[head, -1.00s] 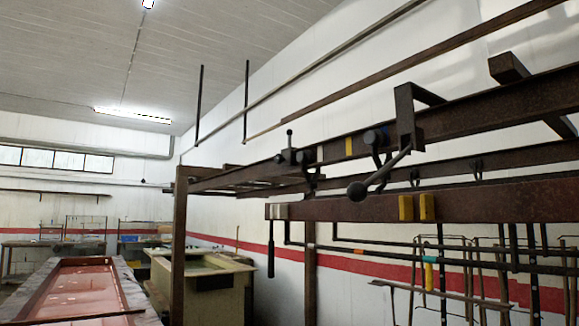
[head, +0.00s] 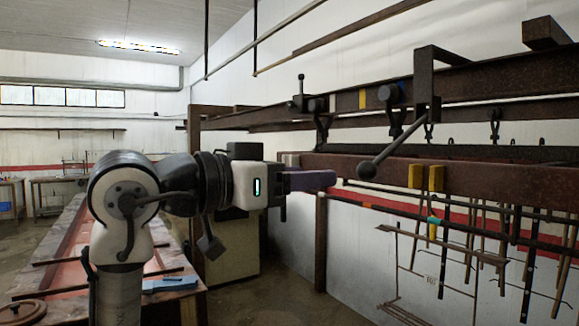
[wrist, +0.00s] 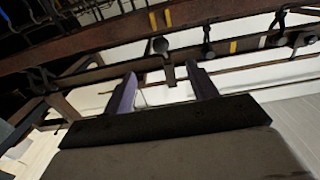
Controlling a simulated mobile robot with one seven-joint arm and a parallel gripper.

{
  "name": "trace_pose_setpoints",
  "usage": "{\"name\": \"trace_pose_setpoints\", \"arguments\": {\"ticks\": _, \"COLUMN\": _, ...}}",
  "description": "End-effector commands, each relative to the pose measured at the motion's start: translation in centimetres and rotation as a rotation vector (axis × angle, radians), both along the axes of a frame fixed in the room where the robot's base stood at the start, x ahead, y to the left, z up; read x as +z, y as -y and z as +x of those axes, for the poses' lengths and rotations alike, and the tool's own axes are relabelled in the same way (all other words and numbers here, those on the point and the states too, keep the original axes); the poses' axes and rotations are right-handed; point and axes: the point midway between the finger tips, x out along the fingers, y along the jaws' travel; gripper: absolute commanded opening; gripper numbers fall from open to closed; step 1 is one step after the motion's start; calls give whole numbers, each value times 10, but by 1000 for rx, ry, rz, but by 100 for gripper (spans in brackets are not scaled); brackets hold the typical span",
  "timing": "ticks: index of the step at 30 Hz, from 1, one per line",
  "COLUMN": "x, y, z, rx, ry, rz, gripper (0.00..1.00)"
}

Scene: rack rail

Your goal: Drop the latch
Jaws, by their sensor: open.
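A dark lever with a ball knob (head: 367,171) hangs from a bracket (head: 428,85) on the upper rusty rail, slanting down to the left. A small upright lever with a ball top (head: 301,92) stands further left on that rail. I cannot tell which one is the latch. My gripper (head: 333,179), with purple fingers, is in front of the lower beam's left end, left of and slightly below the ball knob. In the wrist view the fingers (wrist: 165,82) are apart with nothing gripped. The ball knob (wrist: 160,45) shows beyond them, apart from both.
The lower rusty beam (head: 470,182) carries two yellow blocks (head: 426,178) to the right of my gripper. Hooks and thin hanging racks (head: 430,270) fill the space below. A long red-lined trough (head: 60,250) lies at the left behind my arm. Bare floor (head: 300,285) shows below.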

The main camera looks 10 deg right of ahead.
Motion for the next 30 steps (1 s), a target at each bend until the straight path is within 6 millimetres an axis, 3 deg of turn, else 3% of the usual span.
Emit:
{"name": "trace_pose_setpoints", "arguments": {"ticks": 21, "x": 0, "y": 102, "z": 37, "rx": 1, "ry": 1, "rz": -4, "gripper": 58}}
{"name": "trace_pose_setpoints", "arguments": {"ticks": 30, "x": 0, "y": 122, "z": 45, "rx": 2, "ry": 3, "rz": -4, "gripper": 58}}
